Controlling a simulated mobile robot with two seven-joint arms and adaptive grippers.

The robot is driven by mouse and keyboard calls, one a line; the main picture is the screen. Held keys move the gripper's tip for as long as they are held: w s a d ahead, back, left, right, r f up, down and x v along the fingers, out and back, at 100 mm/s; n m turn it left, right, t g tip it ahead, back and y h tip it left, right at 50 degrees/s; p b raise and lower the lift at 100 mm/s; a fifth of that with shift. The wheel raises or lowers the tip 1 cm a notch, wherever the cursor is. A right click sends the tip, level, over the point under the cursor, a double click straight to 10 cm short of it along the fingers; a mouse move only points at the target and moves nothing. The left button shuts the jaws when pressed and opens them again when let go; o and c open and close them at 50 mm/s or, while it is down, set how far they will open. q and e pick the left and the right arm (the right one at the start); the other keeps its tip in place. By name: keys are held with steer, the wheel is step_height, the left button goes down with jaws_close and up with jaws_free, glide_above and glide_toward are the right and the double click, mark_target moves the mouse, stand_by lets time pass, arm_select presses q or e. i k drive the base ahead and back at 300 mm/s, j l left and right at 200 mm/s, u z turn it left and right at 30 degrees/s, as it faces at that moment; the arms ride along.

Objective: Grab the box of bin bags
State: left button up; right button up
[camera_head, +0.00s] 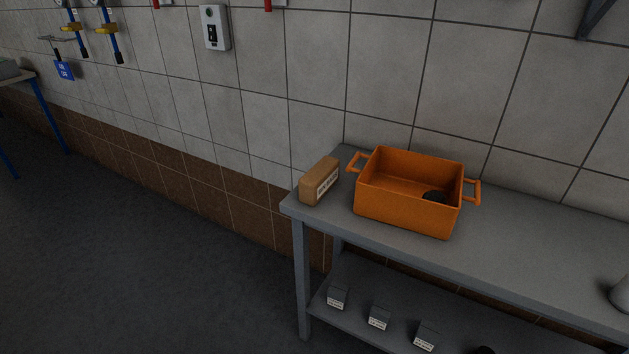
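A small brown cardboard box (313,184) with a white printed label stands on the left end of the grey table (530,262). It is probably the box of bin bags, but the label is too small to read. It sits just left of an orange crate, with a narrow gap between them. Neither my left nor my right gripper shows in the head view.
The orange crate (405,213) has side handles and a dark item inside. Several small labelled grey boxes (378,318) stand on the lower shelf (350,284). A light object (621,295) is at the right edge. The floor (150,260) to the left is clear.

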mark_target(316, 182)
steer(key=j+z, duration=0.1)
steer(key=z, duration=0.25)
steer(key=i+j+z, duration=0.1)
steer(key=z, duration=0.2)
steer(key=j+z, duration=0.2)
steer(key=z, duration=0.15)
steer(key=i+j+z, duration=0.2)
steer(key=j, duration=0.3)
steer(key=j+z, duration=0.25)
steer(key=j, duration=0.2)
